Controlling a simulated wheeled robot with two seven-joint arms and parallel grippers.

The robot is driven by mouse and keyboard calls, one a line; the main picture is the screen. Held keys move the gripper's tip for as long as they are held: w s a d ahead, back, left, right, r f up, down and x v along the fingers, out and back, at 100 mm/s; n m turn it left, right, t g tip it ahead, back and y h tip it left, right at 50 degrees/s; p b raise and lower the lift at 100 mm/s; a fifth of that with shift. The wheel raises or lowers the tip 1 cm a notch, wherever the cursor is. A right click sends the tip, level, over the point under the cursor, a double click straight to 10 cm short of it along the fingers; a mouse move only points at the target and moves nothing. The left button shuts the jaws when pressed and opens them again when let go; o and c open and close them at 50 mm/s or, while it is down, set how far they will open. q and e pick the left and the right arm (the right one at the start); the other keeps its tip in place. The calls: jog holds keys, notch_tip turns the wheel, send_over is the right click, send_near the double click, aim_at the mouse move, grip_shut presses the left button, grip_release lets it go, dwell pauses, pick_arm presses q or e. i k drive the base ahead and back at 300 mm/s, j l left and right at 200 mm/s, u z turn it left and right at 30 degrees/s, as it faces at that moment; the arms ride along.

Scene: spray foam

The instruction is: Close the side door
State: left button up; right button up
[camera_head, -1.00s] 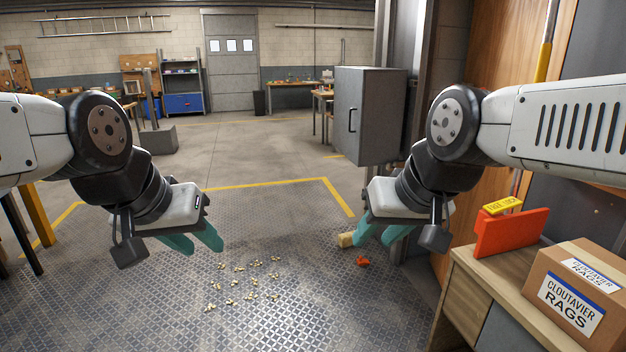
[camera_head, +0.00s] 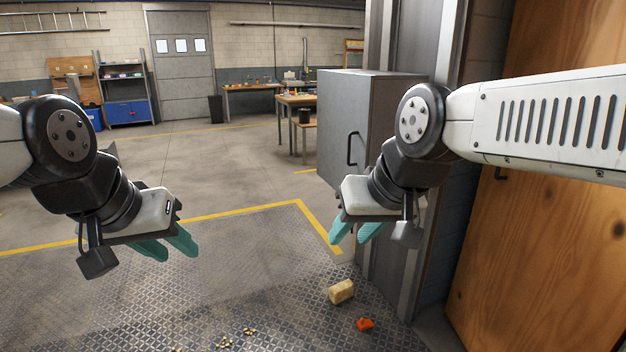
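A wooden door panel (camera_head: 560,190) with a dark handle (camera_head: 500,174) stands at the right, partly behind my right arm; it looks like the side door, and I cannot tell how far it stands open. My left gripper (camera_head: 176,254) hangs over the floor at the left, far from the panel, with its teal fingers apart and empty. My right gripper (camera_head: 350,240) is left of the panel, in front of the grey cabinet and the metal post in the picture. Its teal fingers are apart and hold nothing.
A grey cabinet (camera_head: 340,115) with a dark handle stands by the metal post (camera_head: 405,270). A yellow block (camera_head: 341,291), a small orange piece (camera_head: 365,323) and scattered crumbs (camera_head: 249,332) lie on the floor. A grey door (camera_head: 181,75) is at the back. The middle floor is clear.

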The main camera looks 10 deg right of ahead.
aim_at(541, 267)
jog(key=i+l+z, duration=0.2)
jog(key=i+z, duration=0.2)
jog(key=i, duration=0.25)
jog(key=i+z, duration=0.4)
jog(key=i, duration=0.25)
jog(key=i+l+z, duration=0.1)
jog(key=i+l, duration=0.55)
jog(key=i, duration=0.15)
